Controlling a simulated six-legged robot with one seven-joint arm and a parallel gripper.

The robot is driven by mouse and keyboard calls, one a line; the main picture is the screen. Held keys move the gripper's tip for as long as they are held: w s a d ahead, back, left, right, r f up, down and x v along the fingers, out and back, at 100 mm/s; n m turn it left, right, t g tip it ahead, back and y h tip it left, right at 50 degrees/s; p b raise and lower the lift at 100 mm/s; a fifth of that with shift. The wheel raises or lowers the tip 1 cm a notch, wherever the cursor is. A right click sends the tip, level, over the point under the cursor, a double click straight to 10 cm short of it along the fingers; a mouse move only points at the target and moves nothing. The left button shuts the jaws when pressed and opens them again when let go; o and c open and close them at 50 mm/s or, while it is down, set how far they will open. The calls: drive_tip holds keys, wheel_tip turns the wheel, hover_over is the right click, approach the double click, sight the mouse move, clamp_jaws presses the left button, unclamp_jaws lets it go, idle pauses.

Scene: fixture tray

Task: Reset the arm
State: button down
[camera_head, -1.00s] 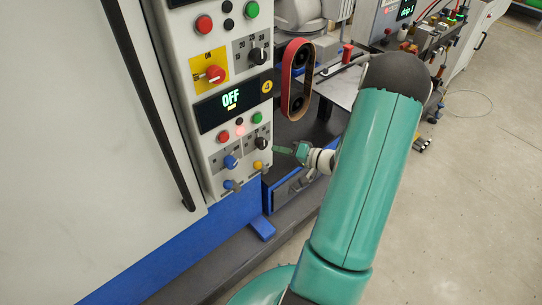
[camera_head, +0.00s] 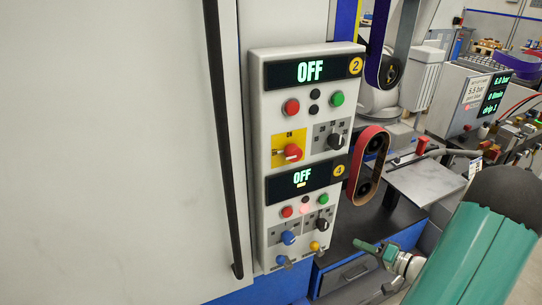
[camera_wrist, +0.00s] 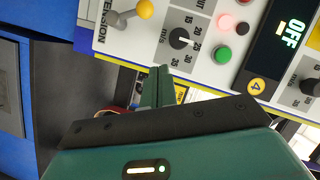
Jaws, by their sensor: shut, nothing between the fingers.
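My gripper (camera_head: 372,247) is at the lower right of the head view, beside the lower part of the control panel (camera_head: 260,215) and apart from it. Its green fingers are together with nothing between them. In the wrist view the shut fingers (camera_wrist: 156,88) point toward the panel (camera_wrist: 150,50), near a black speed knob (camera_wrist: 181,38) and a green button (camera_wrist: 222,55). My arm extends in from the lower right of the head view.
The panel's displays (camera_head: 310,71) read OFF. A red sanding belt (camera_head: 366,165) stands right of the panel, with a grey metal plate (camera_head: 425,182) beyond. A blue-fronted drawer (camera_head: 345,275) lies below my gripper. A tall cabinet door (camera_head: 110,150) fills the left.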

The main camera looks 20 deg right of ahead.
drive_tip(key=w+a+r+n+g+y, duration=0.1)
drive_tip(key=a+r+n+g, duration=0.35)
drive_tip(key=a, duration=0.65)
drive_tip(key=a+r+n+g+y, duration=0.1)
drive_tip(key=a+r+g, duration=0.55)
drive_tip(key=a, duration=0.35)
drive_tip(key=s+a+r+n+t+h, duration=0.2)
drive_tip(key=s+a+r+h, duration=0.6)
drive_tip(key=a+r, duration=0.2)
drive_tip(key=shift+v, duration=1.1)
